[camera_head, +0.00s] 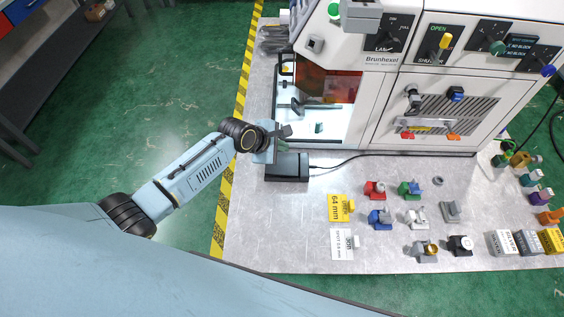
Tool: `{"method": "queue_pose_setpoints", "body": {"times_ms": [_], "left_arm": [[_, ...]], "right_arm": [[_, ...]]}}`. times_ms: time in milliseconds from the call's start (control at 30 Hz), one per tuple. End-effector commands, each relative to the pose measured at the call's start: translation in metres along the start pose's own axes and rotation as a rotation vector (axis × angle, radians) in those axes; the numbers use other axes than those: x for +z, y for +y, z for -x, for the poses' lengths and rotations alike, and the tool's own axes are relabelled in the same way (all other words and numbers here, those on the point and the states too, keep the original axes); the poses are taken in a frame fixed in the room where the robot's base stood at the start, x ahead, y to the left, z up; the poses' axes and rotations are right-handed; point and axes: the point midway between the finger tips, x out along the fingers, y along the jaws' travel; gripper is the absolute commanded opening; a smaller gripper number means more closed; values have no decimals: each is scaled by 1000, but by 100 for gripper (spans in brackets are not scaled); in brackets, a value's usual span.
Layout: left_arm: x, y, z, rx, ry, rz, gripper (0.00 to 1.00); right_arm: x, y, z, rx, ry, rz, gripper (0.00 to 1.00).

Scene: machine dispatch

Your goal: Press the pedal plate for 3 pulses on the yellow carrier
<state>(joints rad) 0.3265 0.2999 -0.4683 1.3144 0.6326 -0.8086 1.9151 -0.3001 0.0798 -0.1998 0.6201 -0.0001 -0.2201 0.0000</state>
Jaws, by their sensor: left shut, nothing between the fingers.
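The black pedal plate (288,170) lies on the grey table in front of the machine, with a black cable running from its right side. My left gripper (284,133) is shut and empty, at the pedal's far left edge in the picture. I cannot tell whether it touches the pedal or hovers above it. A yellow piece (339,207) marked "64 mm" lies to the right of and nearer than the pedal; I cannot tell whether it is the yellow carrier. My right gripper is not in view.
The white machine (382,72) stands behind, with an open bay at its left and several levers. Small coloured fixtures, such as a red one (375,190) and a blue one (380,218), stand on the right. A white card (342,244) lies in front. The table left of the cards is clear.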

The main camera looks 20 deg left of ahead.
Motion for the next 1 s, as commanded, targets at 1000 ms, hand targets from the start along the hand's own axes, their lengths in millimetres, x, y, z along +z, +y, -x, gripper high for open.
{"method": "queue_pose_setpoints", "body": {"times_ms": [1000], "left_arm": [[4,6,5,4,0,-6,0]], "right_arm": [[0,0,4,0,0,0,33]]}}
